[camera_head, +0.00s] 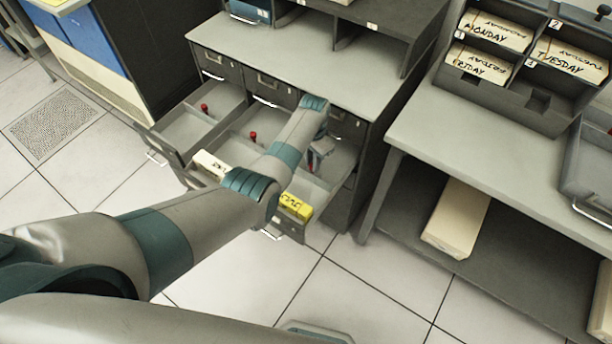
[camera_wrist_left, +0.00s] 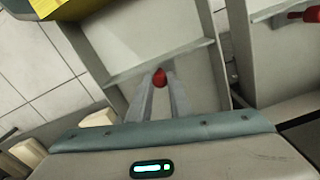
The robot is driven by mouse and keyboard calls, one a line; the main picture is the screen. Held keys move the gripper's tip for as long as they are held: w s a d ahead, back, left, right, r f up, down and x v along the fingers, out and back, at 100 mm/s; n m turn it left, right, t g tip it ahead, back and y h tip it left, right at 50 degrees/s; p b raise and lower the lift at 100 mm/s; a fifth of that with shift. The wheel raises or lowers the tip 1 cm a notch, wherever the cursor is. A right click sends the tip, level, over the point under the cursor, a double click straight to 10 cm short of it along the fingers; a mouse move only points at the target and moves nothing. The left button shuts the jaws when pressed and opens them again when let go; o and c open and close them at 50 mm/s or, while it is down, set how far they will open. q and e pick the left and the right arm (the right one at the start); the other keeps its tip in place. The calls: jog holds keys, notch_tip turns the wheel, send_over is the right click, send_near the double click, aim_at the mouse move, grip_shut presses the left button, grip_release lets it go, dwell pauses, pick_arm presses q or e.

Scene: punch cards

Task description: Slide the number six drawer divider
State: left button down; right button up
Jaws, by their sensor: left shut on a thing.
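The right-hand open drawer (camera_head: 328,178) of the grey cabinet holds a thin grey divider (camera_wrist_left: 190,53) with a red knob (camera_wrist_left: 159,78). My left gripper (camera_head: 318,158) reaches down into this drawer. In the left wrist view, its fingers (camera_wrist_left: 159,88) are shut on the red knob of the divider. I cannot read a number six on any drawer.
Two more open drawers to the left have red knobs (camera_head: 204,108) (camera_head: 253,136). A yellow card stack (camera_head: 296,207) is at the right drawer's front; a white one (camera_head: 208,163) is at the middle drawer's. A desk (camera_head: 470,155) with labelled card trays stands at the right.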

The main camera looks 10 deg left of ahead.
pick_arm(q)
jog(key=shift+w+d+f, duration=0.15)
jog(key=shift+w, duration=0.4)
pick_arm(e)
jog(key=shift+a+f, duration=0.4)
jog(key=shift+f, duration=0.2)
pick_arm(q)
jog(key=c, duration=1.9)
grip_release()
pick_arm(e)
jog(key=shift+d, duration=0.15)
pick_arm(q)
jog(key=shift+r, duration=0.2)
pick_arm(e)
jog(key=shift+d, duration=0.25)
